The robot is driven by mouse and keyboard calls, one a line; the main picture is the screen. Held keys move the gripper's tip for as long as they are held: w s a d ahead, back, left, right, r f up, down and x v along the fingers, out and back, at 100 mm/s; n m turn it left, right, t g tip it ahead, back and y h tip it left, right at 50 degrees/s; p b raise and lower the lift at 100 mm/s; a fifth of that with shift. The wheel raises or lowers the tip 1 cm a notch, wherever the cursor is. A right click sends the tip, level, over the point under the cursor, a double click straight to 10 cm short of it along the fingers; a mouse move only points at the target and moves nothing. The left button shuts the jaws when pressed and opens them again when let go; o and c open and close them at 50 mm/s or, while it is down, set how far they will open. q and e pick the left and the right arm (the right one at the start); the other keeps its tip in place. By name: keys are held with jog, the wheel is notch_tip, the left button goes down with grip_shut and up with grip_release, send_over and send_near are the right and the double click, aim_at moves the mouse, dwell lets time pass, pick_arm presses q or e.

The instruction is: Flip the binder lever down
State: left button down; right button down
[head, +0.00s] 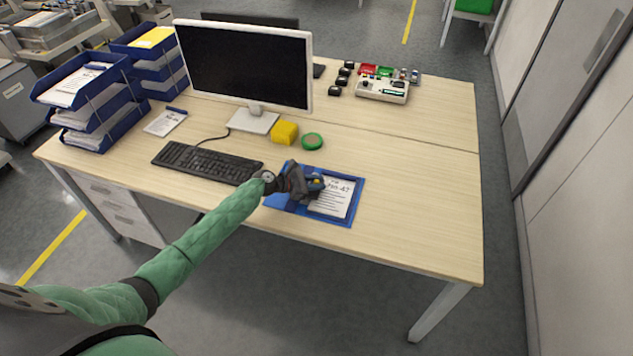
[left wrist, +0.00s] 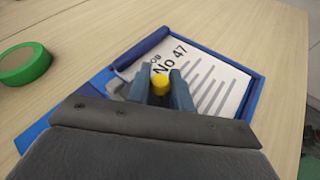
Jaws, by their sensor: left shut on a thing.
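The blue binder (head: 333,220) lies open on the desk, holding a white sheet (head: 335,198) marked "Job No 47". Its blue edge also shows in the left wrist view (left wrist: 253,95). The lever's yellow knob (left wrist: 160,85) is between the two fingers of my left gripper (left wrist: 159,76), which is shut on it. In the head view my left gripper (head: 313,184) is over the middle of the binder. The fingers and hand hide most of the lever, so its angle cannot be told. My right gripper is not in view.
A keyboard (head: 205,162) lies left of the binder. A yellow block (head: 284,132) and a green tape roll (head: 312,141) sit behind it, near the monitor (head: 245,65). Blue trays (head: 100,115) stand at the left. The desk right of the binder is clear.

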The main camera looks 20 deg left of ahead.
pick_arm(q)
jog(key=c, duration=1.3)
grip_release()
jog(key=shift+a, duration=0.1)
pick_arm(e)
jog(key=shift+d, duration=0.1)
pick_arm(q)
jog(key=shift+s+a, duration=0.2)
jog(key=b+v, duration=0.2)
jog(key=v, duration=0.4)
jog(key=shift+b, duration=0.35)
jog(key=shift+s+a+r, duration=0.3)
jog(key=shift+a+r, duration=0.05)
jog(key=shift+a, duration=0.05)
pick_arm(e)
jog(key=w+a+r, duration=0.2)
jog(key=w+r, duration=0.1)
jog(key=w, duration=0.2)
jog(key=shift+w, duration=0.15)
